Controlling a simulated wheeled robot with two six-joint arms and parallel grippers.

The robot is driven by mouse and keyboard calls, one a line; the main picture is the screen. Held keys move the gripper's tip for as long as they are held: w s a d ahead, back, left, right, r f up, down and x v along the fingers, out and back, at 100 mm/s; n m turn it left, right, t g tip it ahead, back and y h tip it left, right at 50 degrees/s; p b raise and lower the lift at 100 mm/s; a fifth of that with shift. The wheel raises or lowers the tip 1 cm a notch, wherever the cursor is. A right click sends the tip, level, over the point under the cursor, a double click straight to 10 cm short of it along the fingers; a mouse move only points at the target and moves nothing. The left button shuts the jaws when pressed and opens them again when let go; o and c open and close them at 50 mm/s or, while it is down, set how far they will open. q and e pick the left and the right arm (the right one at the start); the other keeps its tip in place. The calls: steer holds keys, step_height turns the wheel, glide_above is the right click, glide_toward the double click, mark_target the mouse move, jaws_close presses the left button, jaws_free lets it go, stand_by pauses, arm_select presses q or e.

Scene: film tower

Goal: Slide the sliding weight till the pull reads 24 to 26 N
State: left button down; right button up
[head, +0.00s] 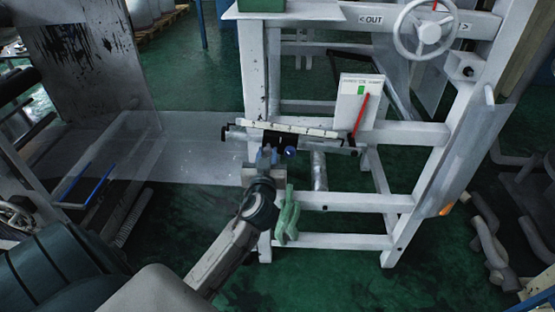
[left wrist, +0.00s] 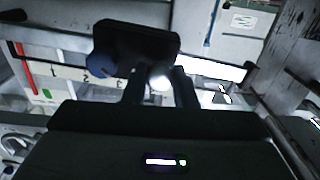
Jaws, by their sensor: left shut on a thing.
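The sliding weight (head: 283,138) is a dark block with a blue knob (head: 290,152), sitting on a pale scale bar (head: 315,131) across the white frame. My left gripper (head: 267,157) is shut on the weight from the near side. In the left wrist view the dark weight (left wrist: 140,40) is just beyond the fingers (left wrist: 160,85), and scale figures 1 and 2 show left of it. A white gauge card (head: 350,107) with a green band (head: 361,89) stands behind the bar's right end. Exact contact is partly hidden.
A white handwheel (head: 426,28) and an OUT sign (head: 371,20) are on the upper frame. A green cloth (head: 287,217) hangs on a lower rail, right of my left arm. Grey rollers (head: 490,240) are at the right. Green floor is open inside the frame.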

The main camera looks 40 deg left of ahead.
arm_select(q)
steer(key=shift+s+a, duration=0.15)
steer(key=shift+a, duration=0.15)
steer(key=c, duration=1.2)
jaws_free()
arm_select(e)
steer(key=shift+a+r, duration=0.15)
arm_select(q)
steer(key=shift+o, duration=0.2)
steer(key=shift+s+d, duration=0.15)
steer(key=shift+s, duration=0.1)
steer(key=b+v, duration=0.2)
steer(key=v, duration=0.8)
arm_select(e)
steer(key=w+r, duration=0.4)
steer(key=r, duration=0.2)
steer(key=shift+a, duration=0.45)
arm_select(q)
steer(key=shift+d, duration=0.1)
